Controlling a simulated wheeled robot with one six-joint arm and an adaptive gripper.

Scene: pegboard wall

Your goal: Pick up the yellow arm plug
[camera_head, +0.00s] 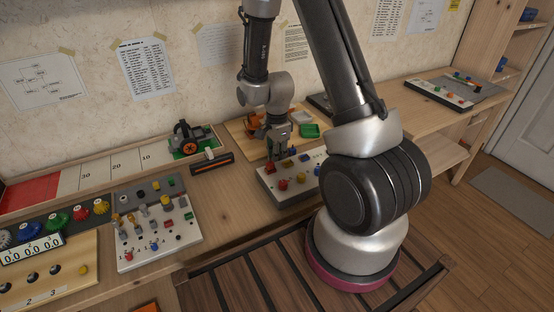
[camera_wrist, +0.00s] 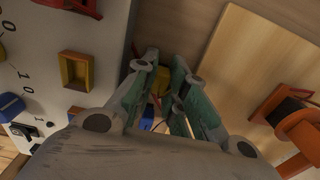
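My gripper (camera_head: 277,156) is at the back edge of a light sloped panel (camera_head: 272,187) on the workbench. In the wrist view my gripper (camera_wrist: 166,72) has its green-padded fingers drawn close together. A yellow piece, which looks like the yellow arm plug (camera_wrist: 160,80), sits between the fingertips and seems gripped, partly hidden by the fingers. A blue piece (camera_wrist: 147,112) shows behind the left finger. A hollow yellow square piece (camera_wrist: 75,70) is on the panel to the left. In the head view the fingers hide the plug.
The panel also carries red pieces (camera_head: 283,184) and blue ones. A wooden board (camera_head: 240,130) with an orange reel (camera_wrist: 300,125) and a green tray (camera_head: 309,130) lies behind. A black-and-orange bar (camera_head: 212,163) lies left. Bare bench shows left of the panel.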

